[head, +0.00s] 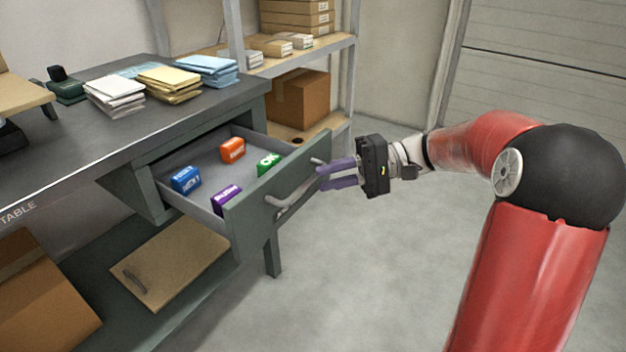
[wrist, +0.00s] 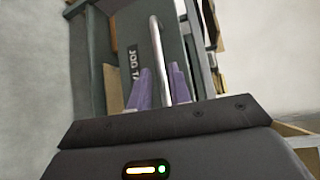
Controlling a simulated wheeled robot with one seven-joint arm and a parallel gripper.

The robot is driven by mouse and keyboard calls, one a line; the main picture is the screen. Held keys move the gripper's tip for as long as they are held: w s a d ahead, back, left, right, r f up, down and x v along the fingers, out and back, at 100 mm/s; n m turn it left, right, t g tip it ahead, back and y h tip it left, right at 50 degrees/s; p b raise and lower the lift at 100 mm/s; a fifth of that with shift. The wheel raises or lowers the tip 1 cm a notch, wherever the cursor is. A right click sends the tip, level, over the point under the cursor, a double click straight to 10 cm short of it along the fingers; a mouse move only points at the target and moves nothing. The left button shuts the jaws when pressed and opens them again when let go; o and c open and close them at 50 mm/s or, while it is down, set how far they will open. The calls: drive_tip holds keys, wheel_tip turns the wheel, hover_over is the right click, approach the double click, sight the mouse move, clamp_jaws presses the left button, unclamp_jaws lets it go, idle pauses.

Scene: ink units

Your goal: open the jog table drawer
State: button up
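The jog table drawer (head: 262,215) stands pulled well out from under the dark grey table (head: 60,150), so its inside shows. Its light bar handle (head: 290,199) runs along the drawer front. In the wrist view the handle (wrist: 158,50) passes between the two purple fingers, with part of the front's lettering beside it. My gripper (head: 320,177) is at the right end of the handle, its fingers close on both sides of the bar, and it looks shut on it. The fingertips' exact contact is partly hidden.
Inside the drawer lie blue (head: 186,179), orange (head: 232,150), green (head: 268,162) and purple (head: 227,199) boxes. Paper stacks (head: 168,84) lie on the tabletop. A shelf with cartons (head: 300,100) stands behind. The floor (head: 370,270) in front of the drawer is clear.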

drive_tip(key=d, duration=0.3)
drive_tip(key=shift+w+r, duration=0.15)
drive_tip(key=shift+r, duration=0.05)
drive_tip(key=shift+a, duration=0.1)
drive_tip(key=s+a+f+h, duration=0.2)
drive_tip(key=s+h, duration=0.2)
drive_tip(key=s, duration=0.1)
drive_tip(key=s+a+f+h, duration=0.2)
drive_tip(key=s+h, duration=0.2)
drive_tip(key=s, duration=0.1)
drive_tip(key=s+d+f+t+h, duration=0.1)
drive_tip(key=s+d+t+h, duration=0.6)
drive_tip(key=s, duration=0.4)
drive_tip(key=shift+d+f+t+h+p, duration=0.15)
drive_tip(key=shift+d+t+h+p, duration=0.25)
drive_tip(key=shift+d+h, duration=0.25)
idle(0.6)
